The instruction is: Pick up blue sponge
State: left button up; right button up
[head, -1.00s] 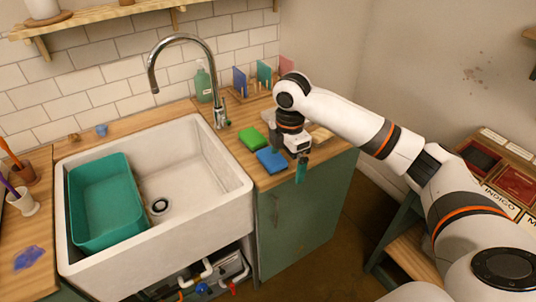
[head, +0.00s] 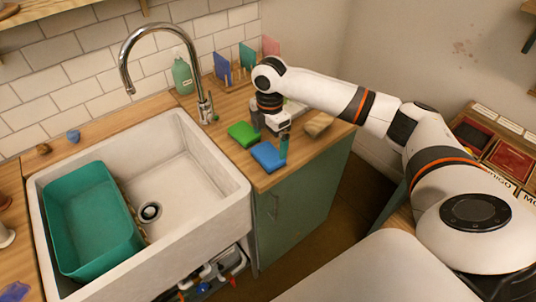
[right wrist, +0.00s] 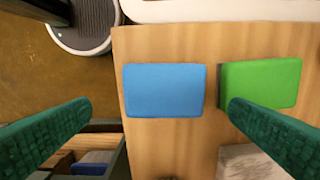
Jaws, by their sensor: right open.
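The blue sponge (head: 267,156) lies flat on the wooden counter to the right of the sink, near its front edge. My right gripper (head: 270,133) is open above the counter, close to the blue sponge. In the right wrist view the blue sponge (right wrist: 163,90) lies between the two green fingers, and nothing is gripped. The right finger overlaps a corner of the green sponge (right wrist: 262,82) in that view. The green sponge (head: 243,133) lies just behind and left of the blue one. My left gripper is not in view.
The white sink (head: 185,185) with a teal tub (head: 90,220) in it is to the left. A curved tap (head: 125,65) rises behind. A green bottle (head: 182,75), upright coloured sponges (head: 222,66) and a beige block (head: 318,124) are on the counter.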

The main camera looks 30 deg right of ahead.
aim_at(268, 153)
jog(key=f, duration=0.2)
jog(key=f+p, duration=0.1)
jog(key=f, duration=0.1)
jog(key=shift+w+a+f, duration=0.1)
jog(key=shift+w+f, duration=0.05)
jog(key=shift+w, duration=0.05)
jog(key=shift+f+p, duration=0.3)
jog(key=shift+f, duration=0.2)
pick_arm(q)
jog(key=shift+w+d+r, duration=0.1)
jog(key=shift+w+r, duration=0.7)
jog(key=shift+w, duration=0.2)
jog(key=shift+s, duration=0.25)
pick_arm(e)
jog(key=c, duration=0.8)
